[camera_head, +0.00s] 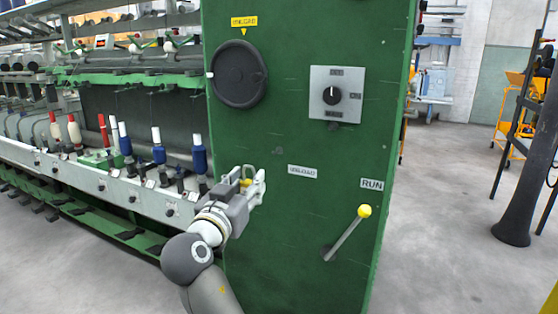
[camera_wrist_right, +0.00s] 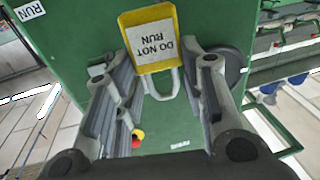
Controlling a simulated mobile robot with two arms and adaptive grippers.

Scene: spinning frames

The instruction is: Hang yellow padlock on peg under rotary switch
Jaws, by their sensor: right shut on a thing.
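The padlock, yellow with a white "DO NOT RUN" label and a grey shackle, shows upside down in the right wrist view (camera_wrist_right: 149,62). My right gripper (camera_wrist_right: 166,72) is shut on it, its fingers on either side. In the head view only a little yellow shows at my right gripper (camera_head: 257,183), which is in front of the green panel, below and left of the rotary switch (camera_head: 333,95). The switch has a black knob on a grey plate. A small dark peg (camera_head: 333,126) shows just under the plate. My left gripper is out of view.
The green cabinet (camera_head: 290,240) also bears a black handwheel (camera_head: 238,74) at upper left and a yellow-knobbed lever (camera_head: 347,232) at lower right. A spinning frame with bobbins (camera_head: 158,152) stands at left. Open floor lies at right. The panel between gripper and switch is mostly clear.

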